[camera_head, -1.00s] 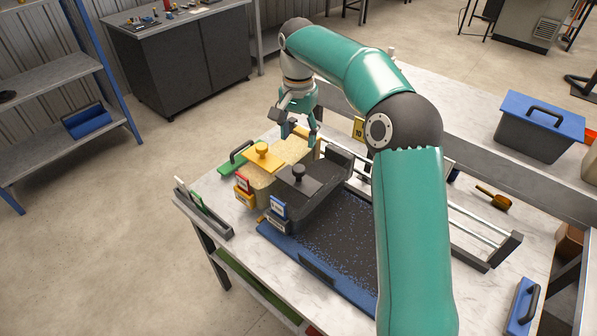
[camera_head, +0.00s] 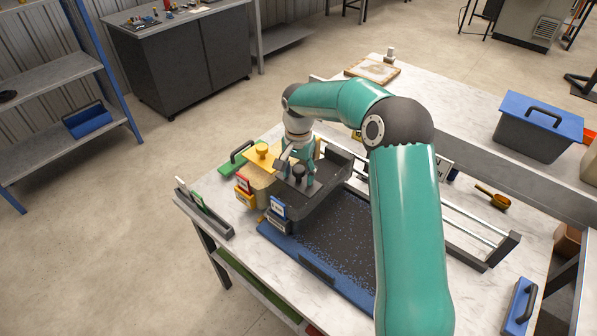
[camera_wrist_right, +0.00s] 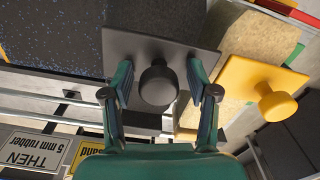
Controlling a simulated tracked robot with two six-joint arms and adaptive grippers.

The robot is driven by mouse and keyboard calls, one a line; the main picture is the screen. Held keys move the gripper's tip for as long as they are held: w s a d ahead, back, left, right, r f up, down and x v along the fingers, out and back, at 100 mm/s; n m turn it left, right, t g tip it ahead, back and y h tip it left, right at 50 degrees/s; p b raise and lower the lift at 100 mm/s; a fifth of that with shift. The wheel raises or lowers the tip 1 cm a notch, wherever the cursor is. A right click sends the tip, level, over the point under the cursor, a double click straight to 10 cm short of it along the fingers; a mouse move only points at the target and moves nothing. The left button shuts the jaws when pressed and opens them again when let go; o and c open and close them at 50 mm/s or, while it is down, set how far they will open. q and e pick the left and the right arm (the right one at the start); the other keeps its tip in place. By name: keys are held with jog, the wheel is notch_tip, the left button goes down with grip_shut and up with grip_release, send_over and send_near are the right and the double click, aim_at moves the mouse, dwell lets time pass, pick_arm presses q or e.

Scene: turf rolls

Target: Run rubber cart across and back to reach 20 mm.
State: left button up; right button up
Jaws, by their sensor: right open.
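The rubber cart (camera_head: 315,205) is a dark box on rails with a black lid plate and round black knob (camera_wrist_right: 158,84). It stands at the left end of the tray (camera_head: 340,250), which holds dark blue-flecked rubber granules. My right gripper (camera_wrist_right: 158,92) is open, its two fingers on either side of the knob; a gap shows beside each finger, so it does not hold it. In the head view this gripper (camera_head: 298,170) hangs over the cart and partly hides the knob. My left gripper is not in view.
A sand-filled cart with a yellow lid and knob (camera_head: 262,151) stands close beside the rubber cart. Rails (camera_head: 468,228) run right to a dark end stop. A yellow scoop (camera_head: 492,197) and a blue-handled tool (camera_head: 520,305) lie on the table. Signs reading sand and 5 mm rubber show in the wrist view.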

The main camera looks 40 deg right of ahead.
grip_shut()
jog(key=shift+s, duration=0.1)
dwell(0.3)
